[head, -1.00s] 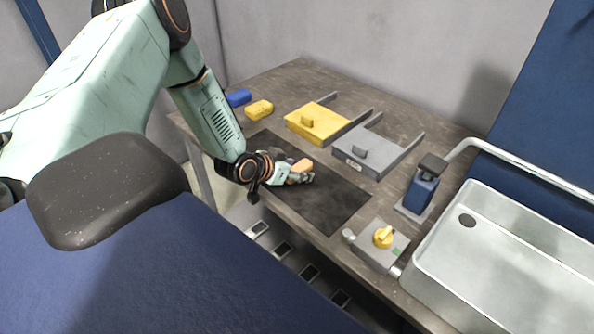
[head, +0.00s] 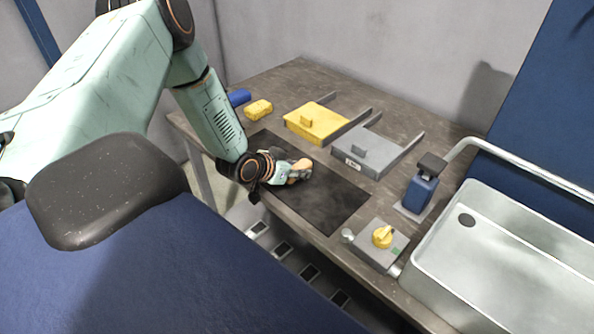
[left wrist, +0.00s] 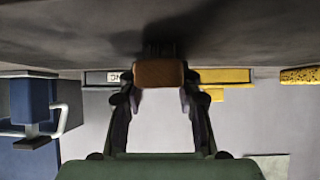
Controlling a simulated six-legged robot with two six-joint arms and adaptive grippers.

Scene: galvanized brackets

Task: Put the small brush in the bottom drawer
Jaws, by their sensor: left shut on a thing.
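The small brush (head: 303,164) has an orange-brown wooden body. My left gripper (head: 298,175) is shut on it over the dark mat (head: 325,205). In the left wrist view, which looks upside down, the brush (left wrist: 158,73) sits between the fingertips (left wrist: 160,78), with dark bristles (left wrist: 158,48) towards the dark surface. I cannot tell whether the bristles touch the mat. Below the table's front edge are several pale fronts with dark recesses (head: 282,249); I cannot tell whether these are drawers or which is the bottom one. The right gripper is not in view.
Behind the mat stand a yellow box (head: 315,124) and a grey box (head: 368,152), each with a knob and side rails. A yellow sponge (head: 258,110) and blue block (head: 238,97) lie left. A blue dispenser (head: 421,192), yellow-knobbed box (head: 382,238) and metal sink (head: 505,255) are right.

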